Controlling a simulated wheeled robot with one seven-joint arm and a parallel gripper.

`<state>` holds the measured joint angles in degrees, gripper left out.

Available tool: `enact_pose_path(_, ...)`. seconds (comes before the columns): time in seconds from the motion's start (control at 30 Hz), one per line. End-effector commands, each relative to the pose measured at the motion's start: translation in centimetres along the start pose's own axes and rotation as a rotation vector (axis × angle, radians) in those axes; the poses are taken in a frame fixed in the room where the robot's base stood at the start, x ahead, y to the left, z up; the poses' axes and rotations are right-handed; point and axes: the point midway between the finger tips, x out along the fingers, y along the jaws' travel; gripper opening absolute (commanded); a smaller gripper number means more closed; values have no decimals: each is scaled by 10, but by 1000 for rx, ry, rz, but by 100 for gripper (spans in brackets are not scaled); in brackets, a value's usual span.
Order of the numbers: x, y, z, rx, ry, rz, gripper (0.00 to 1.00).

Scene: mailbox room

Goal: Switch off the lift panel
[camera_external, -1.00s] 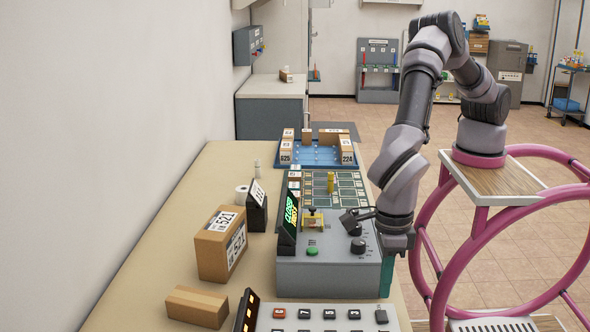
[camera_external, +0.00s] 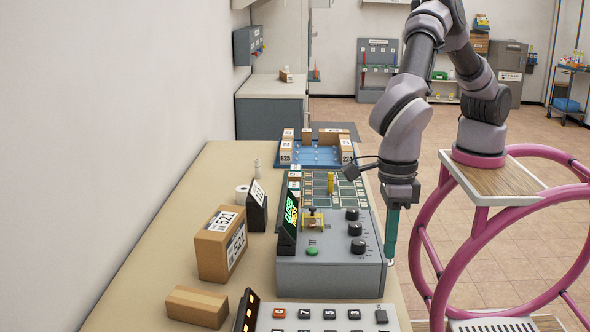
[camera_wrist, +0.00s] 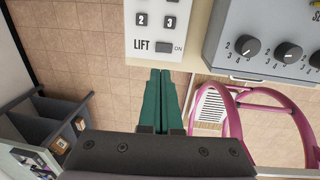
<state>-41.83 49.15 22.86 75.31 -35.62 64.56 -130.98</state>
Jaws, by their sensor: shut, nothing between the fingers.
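The lift panel (camera_external: 347,325) is a white keypad box at the bottom edge of the external view, partly cut off. Its dark rocker switch (camera_external: 381,316) sits at its right end. My gripper (camera_external: 390,260) has green fingers that point down, just right of the grey console and behind the panel. In the wrist view the fingertips (camera_wrist: 161,71) are shut and empty, appearing just below the switch and apart from it.
A grey console (camera_external: 325,275) with black knobs, a green button and a lit display stands behind the panel. Cardboard boxes (camera_external: 220,243) stand at left on the table. A pink tubular frame is at right.

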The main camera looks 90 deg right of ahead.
Motion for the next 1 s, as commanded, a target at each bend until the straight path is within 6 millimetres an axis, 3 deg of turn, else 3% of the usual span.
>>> enact_pose_path(0.37, -2, -6, -1, 2, 4, 41, 0)
enact_pose_path(0.53, 7, -6, -1, 2, 6, 39, 0)
enact_pose_path(0.67, 26, -5, -2, 2, 7, 38, 0)
enact_pose_path(1.0, 98, -2, -2, 3, 6, 38, 0)
